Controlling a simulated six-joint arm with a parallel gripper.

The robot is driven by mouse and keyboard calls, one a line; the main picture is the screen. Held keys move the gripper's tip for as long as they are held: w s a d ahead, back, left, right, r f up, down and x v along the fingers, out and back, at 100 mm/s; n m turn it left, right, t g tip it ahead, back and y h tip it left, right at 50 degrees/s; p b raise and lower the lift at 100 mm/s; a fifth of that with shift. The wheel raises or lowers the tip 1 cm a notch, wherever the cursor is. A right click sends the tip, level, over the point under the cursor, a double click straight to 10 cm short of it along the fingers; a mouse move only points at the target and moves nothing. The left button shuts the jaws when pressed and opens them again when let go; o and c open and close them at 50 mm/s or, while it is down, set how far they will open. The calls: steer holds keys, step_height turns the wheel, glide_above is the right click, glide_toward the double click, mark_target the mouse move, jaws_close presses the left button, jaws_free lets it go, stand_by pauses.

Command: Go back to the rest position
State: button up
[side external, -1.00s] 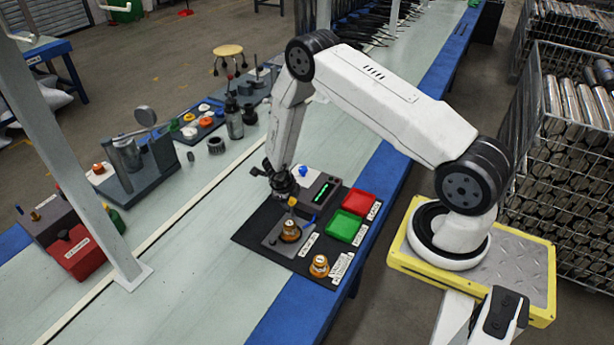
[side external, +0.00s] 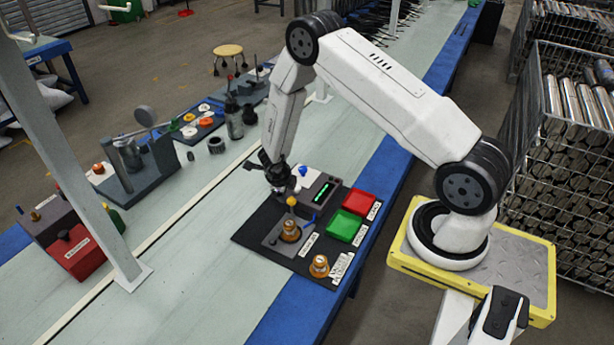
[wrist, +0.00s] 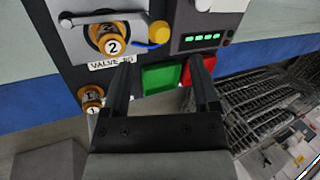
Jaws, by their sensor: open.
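My gripper (side external: 279,190) hangs above the black mat, near the grey box with green lights (side external: 319,193). In the wrist view its two fingers (wrist: 162,92) are apart with nothing between them. An orange pump tube marked 2 (wrist: 112,45) sits in the grey fixture labelled as a valve jig; it also shows in the side view (side external: 290,231). Another orange tube, marked 1 (wrist: 92,108), stands at the mat's near corner, also in the side view (side external: 319,266).
A green tray (side external: 346,226) and a red tray (side external: 360,203) lie along the mat's right edge. A yellow knob (wrist: 159,33) and blue cable are beside the fixture. Other fixtures (side external: 135,165) stand across the bench.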

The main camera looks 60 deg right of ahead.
steer(key=w+a+r+n+t+y, duration=0.1)
steer(key=a+r+n+t+y, duration=0.1)
steer(key=a+r+n, duration=0.45)
steer(key=a+r+n+t+y, duration=0.15)
steer(key=a+r+n, duration=0.25)
steer(key=r+n, duration=0.55)
steer(key=s+a+r+n+g, duration=0.1)
steer(key=s+a+r+n, duration=0.1)
steer(key=s+n, duration=0.6)
steer(key=s+a+r+n+g, duration=0.1)
steer(key=s+a+r+n, duration=0.2)
steer(key=s+r+n, duration=0.2)
steer(key=s+n+y, duration=0.1)
steer(key=s+n, duration=0.2)
steer(key=n, duration=0.1)
